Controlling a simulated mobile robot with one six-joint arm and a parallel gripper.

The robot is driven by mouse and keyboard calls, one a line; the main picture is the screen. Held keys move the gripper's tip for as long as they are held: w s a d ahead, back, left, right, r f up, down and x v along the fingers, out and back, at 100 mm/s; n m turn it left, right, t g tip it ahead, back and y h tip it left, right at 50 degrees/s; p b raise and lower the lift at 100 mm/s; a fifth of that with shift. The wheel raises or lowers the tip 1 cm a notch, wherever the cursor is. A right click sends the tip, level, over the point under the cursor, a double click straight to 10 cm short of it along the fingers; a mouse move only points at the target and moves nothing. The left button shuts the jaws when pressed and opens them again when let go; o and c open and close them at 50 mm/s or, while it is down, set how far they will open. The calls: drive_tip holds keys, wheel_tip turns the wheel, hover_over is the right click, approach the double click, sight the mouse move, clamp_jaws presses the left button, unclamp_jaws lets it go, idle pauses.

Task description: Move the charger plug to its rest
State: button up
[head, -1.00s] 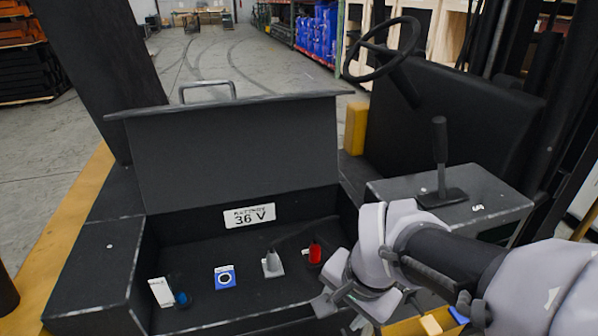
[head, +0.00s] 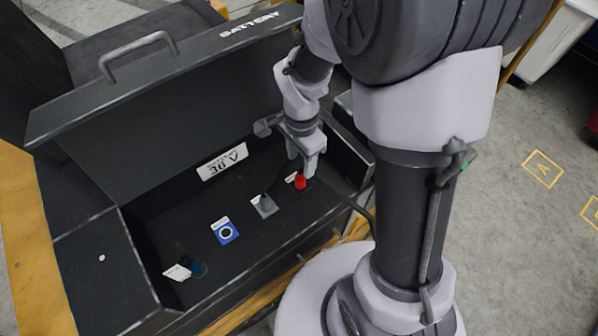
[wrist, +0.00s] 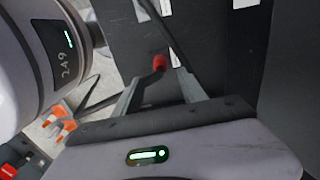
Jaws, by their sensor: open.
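A red plug-like piece (head: 300,181), which I take as the charger plug, is in the open battery box (head: 100,225), at its right end. My gripper (head: 304,163) points down just above it, jaws open. In the wrist view the red piece (wrist: 159,62) shows just beyond the space between the open fingers (wrist: 160,84), with a dark cable or stem beside it. No grip on it shows. A grey block (head: 264,206), a blue square with a dark ring (head: 226,231) and a dark blue round piece (head: 198,269) lie to its left. Which of these is the rest I cannot tell.
The box's raised lid (head: 150,95) with a handle stands behind the row. A white label plate (head: 222,162) is on the back wall. The box walls enclose the row. A dark cable (head: 350,203) runs over the box's right front edge. My arm hides the area to the right.

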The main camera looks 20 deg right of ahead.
sight(300, 174)
wheel_tip(300, 174, down, 9)
drive_tip(key=b, duration=0.7)
drive_tip(key=shift+b, duration=0.45)
idle(0.7)
clamp_jaws()
idle(1.2)
drive_tip(key=shift+r, duration=0.1)
drive_tip(key=shift+r+p, duration=2.15)
drive_tip(key=shift+r, duration=0.85)
